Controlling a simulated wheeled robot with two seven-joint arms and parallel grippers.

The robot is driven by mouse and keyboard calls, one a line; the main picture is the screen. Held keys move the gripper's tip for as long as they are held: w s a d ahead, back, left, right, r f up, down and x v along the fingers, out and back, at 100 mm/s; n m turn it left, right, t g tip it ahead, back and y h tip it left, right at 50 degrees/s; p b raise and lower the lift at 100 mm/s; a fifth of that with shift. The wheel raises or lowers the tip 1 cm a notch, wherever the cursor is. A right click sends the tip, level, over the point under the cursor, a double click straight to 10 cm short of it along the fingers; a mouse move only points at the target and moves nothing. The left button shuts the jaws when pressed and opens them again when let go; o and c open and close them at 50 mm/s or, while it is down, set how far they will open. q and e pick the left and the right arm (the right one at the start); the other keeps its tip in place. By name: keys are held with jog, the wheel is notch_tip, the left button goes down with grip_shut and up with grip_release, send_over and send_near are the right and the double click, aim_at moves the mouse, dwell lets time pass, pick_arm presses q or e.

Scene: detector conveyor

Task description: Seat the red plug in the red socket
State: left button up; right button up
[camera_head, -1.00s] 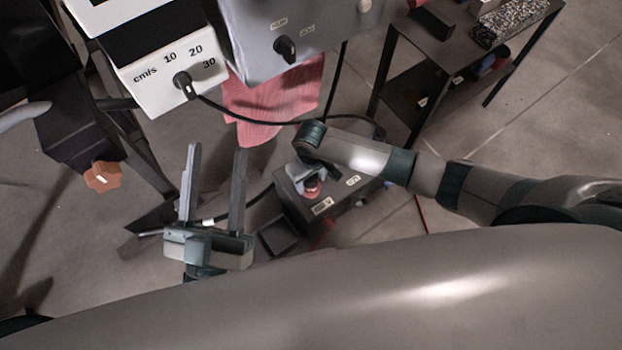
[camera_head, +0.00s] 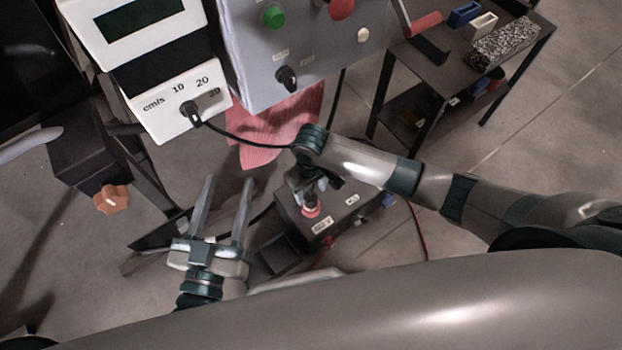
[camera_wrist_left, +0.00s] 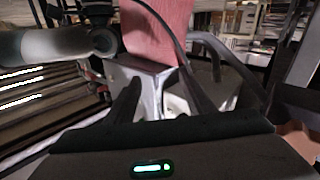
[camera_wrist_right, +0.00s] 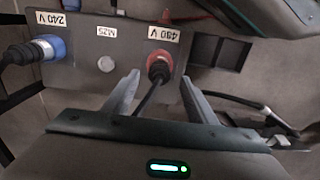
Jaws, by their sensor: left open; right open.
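The red plug (camera_wrist_right: 158,68), with a dark cable, is at the socket under the 480 V label on a grey box (camera_wrist_right: 85,60) in the right wrist view. I cannot tell how deep it sits; the red socket behind it is mostly hidden. It also shows red in the head view (camera_head: 311,210), below my right gripper (camera_head: 316,188). In the right wrist view the right gripper (camera_wrist_right: 158,90) is open, its fingers on either side of the plug and cable, apart from them. My left gripper (camera_head: 228,182) is open and empty, left of the box.
A blue plug (camera_wrist_right: 35,50) is at the 240 V label. A grey control panel (camera_head: 300,50) with knobs and a white display unit (camera_head: 165,95) stand above, a black cable hanging between. A pink cloth (camera_head: 275,130) hangs below. A dark table (camera_head: 450,50) is at upper right.

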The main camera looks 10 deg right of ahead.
notch_tip(320, 180, up, 4)
jog(key=shift+p, duration=0.5)
pick_arm(q)
jog(key=shift+s+a+f+g+y, duration=0.1)
jog(key=shift+a+f+g+y, duration=0.1)
jog(key=shift+f+g, duration=0.55)
jog(key=shift+s+a+f+g+y, duration=0.15)
jog(key=shift+a+f+g, duration=0.15)
jog(key=shift+f, duration=0.7)
jog(key=shift+w+a+f+g+y, duration=0.15)
jog(key=shift+f+g, duration=0.4)
jog(key=shift+f, duration=0.35)
pick_arm(e)
jog(key=shift+r, duration=0.5)
pick_arm(q)
jog(key=shift+s, duration=0.1)
